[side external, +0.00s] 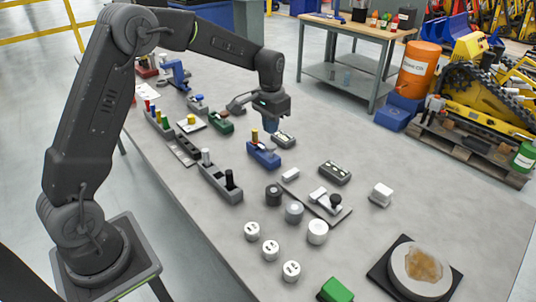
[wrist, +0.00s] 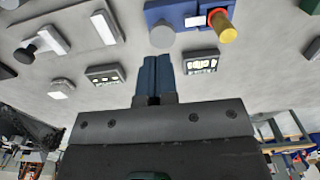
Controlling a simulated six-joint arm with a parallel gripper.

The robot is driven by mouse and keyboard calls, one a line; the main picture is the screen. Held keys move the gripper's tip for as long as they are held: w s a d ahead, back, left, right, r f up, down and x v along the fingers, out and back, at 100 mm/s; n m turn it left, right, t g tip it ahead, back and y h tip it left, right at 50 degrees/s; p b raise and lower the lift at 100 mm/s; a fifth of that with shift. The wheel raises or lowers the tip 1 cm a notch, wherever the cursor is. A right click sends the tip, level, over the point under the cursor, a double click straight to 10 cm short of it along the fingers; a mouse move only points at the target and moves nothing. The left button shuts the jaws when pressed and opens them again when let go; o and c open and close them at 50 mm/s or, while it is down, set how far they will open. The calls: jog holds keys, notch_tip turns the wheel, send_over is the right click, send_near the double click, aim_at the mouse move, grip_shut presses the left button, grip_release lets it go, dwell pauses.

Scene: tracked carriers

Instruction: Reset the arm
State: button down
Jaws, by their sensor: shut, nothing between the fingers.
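My gripper (side external: 270,126) hangs from my arm above the far middle part of the grey table (side external: 330,258), pointing down. Its two blue fingers (wrist: 157,75) are together, with nothing between them. A grey box with light windows (side external: 283,140) is just right of the fingers in the side view. A blue block carrier with a yellow-topped peg (side external: 263,154) stands in front of them. The wrist view shows this blue carrier (wrist: 180,14) beyond the fingertips, with a small windowed box on either side of the fingers.
Grey carriers with pegs (side external: 221,183), white round sockets (side external: 270,250), a lever plate (side external: 331,204), a green block (side external: 336,290) and a dish on a black plate (side external: 421,271) stand on the table. The table's right side has bare room. A wooden bench (side external: 358,27) stands behind.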

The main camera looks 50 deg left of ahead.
jog(key=s+d+r+t, duration=0.2)
jog(key=s+d+r, duration=0.2)
jog(key=s+r, duration=0.45)
jog(key=s+d+r+t, duration=0.2)
jog(key=s+d+r, duration=0.25)
jog(key=s, duration=0.75)
jog(key=s+f+t, duration=0.1)
jog(key=s, duration=0.7)
jog(key=shift+s+d+f+t, duration=0.15)
jog(key=shift+d+t, duration=0.15)
jog(key=shift+d, duration=0.05)
